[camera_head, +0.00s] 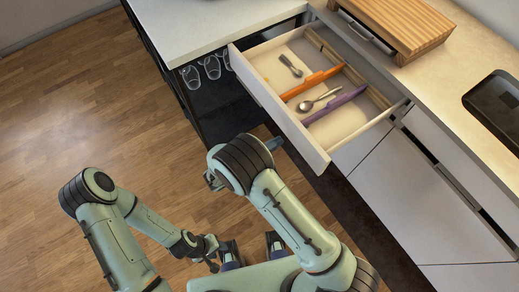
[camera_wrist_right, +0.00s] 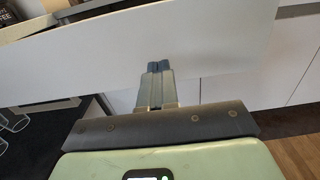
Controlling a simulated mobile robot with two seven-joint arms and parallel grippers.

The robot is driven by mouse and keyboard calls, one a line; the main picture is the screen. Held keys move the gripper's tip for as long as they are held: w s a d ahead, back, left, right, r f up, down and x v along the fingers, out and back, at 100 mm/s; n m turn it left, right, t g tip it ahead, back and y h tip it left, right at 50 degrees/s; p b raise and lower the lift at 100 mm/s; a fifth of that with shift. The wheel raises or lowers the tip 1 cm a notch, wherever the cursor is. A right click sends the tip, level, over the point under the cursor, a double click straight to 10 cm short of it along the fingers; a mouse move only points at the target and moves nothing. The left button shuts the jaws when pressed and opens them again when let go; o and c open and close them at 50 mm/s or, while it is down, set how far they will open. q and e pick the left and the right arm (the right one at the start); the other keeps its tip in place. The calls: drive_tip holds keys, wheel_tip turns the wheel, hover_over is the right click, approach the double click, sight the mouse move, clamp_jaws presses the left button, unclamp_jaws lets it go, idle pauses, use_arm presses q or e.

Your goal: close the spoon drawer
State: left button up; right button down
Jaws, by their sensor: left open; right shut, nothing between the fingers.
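The spoon drawer (camera_head: 275,112) is pulled out from under the counter. My right gripper (camera_wrist_right: 158,67) is shut and empty. In the right wrist view its fingertips point at the white drawer front (camera_wrist_right: 215,45); I cannot tell whether they touch. In the head view my right wrist mostly hides that gripper. My left gripper (camera_head: 253,248) is open and empty, low over the floor, away from the drawer.
Left of the drawer, an open dark rack holds glasses (camera_head: 212,67) under a white counter (camera_head: 205,22). The wooden floor (camera_head: 90,110) at left is clear.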

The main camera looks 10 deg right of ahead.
sight(292, 133)
use_arm(q)
drive_tip(key=shift+w+r, duration=0.1)
drive_tip(key=shift+r, duration=0.15)
use_arm(e)
drive_tip(key=shift+x, duration=1.8)
